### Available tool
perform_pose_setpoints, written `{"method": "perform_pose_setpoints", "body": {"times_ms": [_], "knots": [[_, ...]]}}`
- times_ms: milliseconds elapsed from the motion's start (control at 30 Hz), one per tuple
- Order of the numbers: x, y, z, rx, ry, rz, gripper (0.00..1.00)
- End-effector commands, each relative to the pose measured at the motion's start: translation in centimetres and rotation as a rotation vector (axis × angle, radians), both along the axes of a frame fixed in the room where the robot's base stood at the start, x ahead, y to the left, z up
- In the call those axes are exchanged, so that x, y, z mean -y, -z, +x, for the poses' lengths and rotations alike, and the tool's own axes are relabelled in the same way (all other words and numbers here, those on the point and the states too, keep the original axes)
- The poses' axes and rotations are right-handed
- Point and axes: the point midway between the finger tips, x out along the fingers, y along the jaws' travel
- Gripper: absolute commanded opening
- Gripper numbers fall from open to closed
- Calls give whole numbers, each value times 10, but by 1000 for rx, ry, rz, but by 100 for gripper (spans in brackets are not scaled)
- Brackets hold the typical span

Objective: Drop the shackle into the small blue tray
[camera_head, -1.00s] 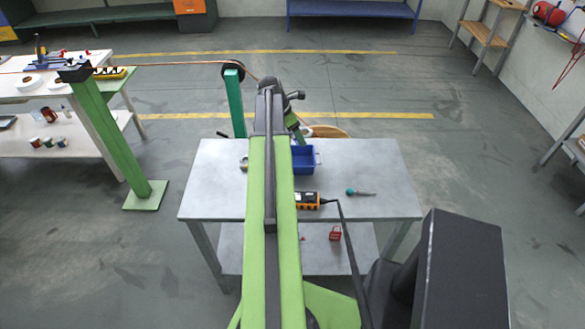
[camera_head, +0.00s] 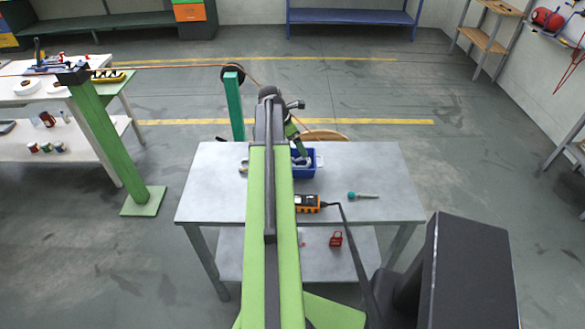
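The small blue tray (camera_head: 317,163) stands on the grey table, just right of my arm and partly hidden by it. My gripper (camera_head: 301,154) points down over the tray's inside. A small pale grey piece (camera_head: 302,161) shows at its tip, within the tray's outline; I cannot tell whether it is the shackle or part of the gripper, or whether it is held. A small curved, pale metal-like object (camera_head: 243,165) lies left of my arm, partly covered by it; I cannot tell what it is.
The grey table (camera_head: 210,190) also holds a yellow-black meter (camera_head: 308,203) and a teal-handled tool (camera_head: 362,195). A red item (camera_head: 336,239) sits on the lower shelf. A green post (camera_head: 233,105) with a wheel stands behind.

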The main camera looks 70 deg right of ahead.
Motion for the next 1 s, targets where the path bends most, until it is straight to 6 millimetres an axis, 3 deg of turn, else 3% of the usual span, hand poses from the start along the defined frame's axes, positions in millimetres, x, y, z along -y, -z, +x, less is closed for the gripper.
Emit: {"method": "perform_pose_setpoints", "body": {"times_ms": [267,800,1000], "knots": [[-5,-21,4,0,-1,0,99],[-39,-137,32,-1,-1,0,99],[-48,-162,40,-1,-1,0,99]]}}
